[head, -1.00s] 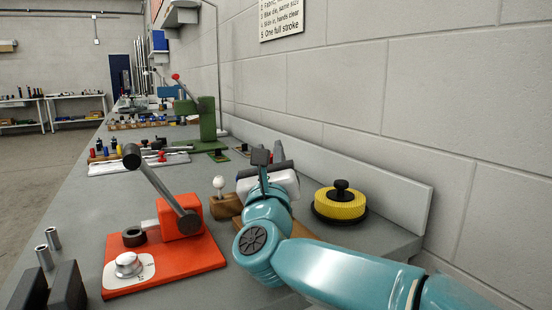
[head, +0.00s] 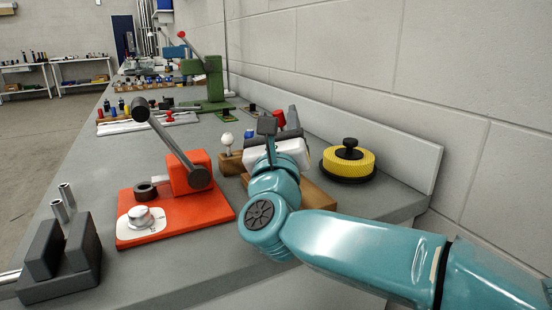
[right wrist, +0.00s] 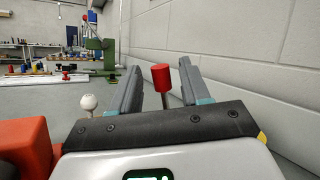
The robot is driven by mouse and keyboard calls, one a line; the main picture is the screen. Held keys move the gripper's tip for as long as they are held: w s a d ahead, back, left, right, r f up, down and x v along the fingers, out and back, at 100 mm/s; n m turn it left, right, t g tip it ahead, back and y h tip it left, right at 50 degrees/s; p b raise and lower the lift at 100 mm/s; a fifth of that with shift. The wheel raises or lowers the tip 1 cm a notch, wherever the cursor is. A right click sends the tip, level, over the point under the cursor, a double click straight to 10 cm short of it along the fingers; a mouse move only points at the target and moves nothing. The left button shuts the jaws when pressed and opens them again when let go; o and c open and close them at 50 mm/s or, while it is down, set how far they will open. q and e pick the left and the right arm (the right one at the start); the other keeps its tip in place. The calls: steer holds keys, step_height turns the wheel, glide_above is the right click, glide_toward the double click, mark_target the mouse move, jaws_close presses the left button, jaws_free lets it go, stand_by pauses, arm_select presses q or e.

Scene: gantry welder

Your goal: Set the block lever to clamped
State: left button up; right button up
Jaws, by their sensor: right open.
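A red cylindrical knob on a thin grey rod, which looks like the block lever (right wrist: 161,76), stands nearly upright in the right wrist view. It also shows as a small patch of red in the head view (head: 279,118). My right gripper (right wrist: 160,70) is open, with one grey finger on each side of the knob; contact is not visible. In the head view my right gripper (head: 285,125) points away along the bench above a wooden block (head: 318,196). The lever's foot is hidden behind the gripper. My left gripper is not in view.
An orange fixture (head: 212,210) with a black-knobbed arm stands to the left. A white ball knob (head: 227,139) is just left of my gripper. A yellow wheel (head: 348,165) sits to the right near the wall ledge (head: 405,155). A grey two-jawed block (head: 60,285) is front left.

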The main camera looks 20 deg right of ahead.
steer(key=v, duration=1.2)
steer(key=shift+s+a+f, duration=0.2)
steer(key=shift+s, duration=0.35)
